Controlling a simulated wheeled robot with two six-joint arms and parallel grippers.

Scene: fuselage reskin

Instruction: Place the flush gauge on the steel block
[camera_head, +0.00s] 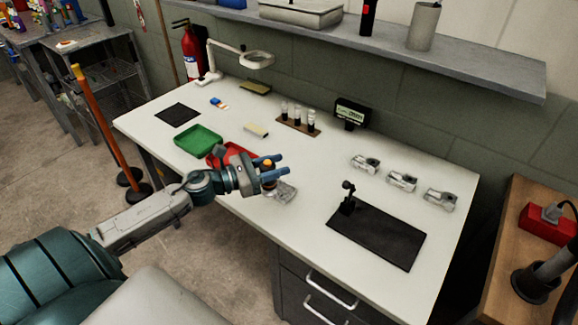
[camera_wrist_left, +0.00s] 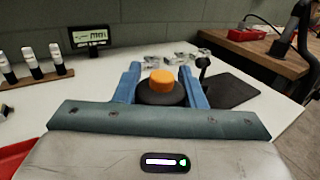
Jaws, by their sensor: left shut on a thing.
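My left gripper (camera_head: 278,167) is shut on a round dark piece with an orange top, which I take to be the flush gauge (camera_head: 268,163). In the left wrist view the gauge (camera_wrist_left: 161,82) stands upright between the two blue fingers (camera_wrist_left: 160,85). A grey metallic block (camera_head: 284,194), probably the steel block, lies on the table just below the gripper in the head view. It is partly hidden by the gripper and gauge. I cannot tell whether the gauge touches it. My right gripper is not in view.
A red tray (camera_head: 217,157) and a green tray (camera_head: 198,139) are left of the gripper. Several vials stand in a rack (camera_head: 298,124) by a small display (camera_head: 352,112). Three metallic pieces (camera_head: 402,181) and a black mat (camera_head: 378,236) with a small black stand (camera_head: 347,195) are to the right.

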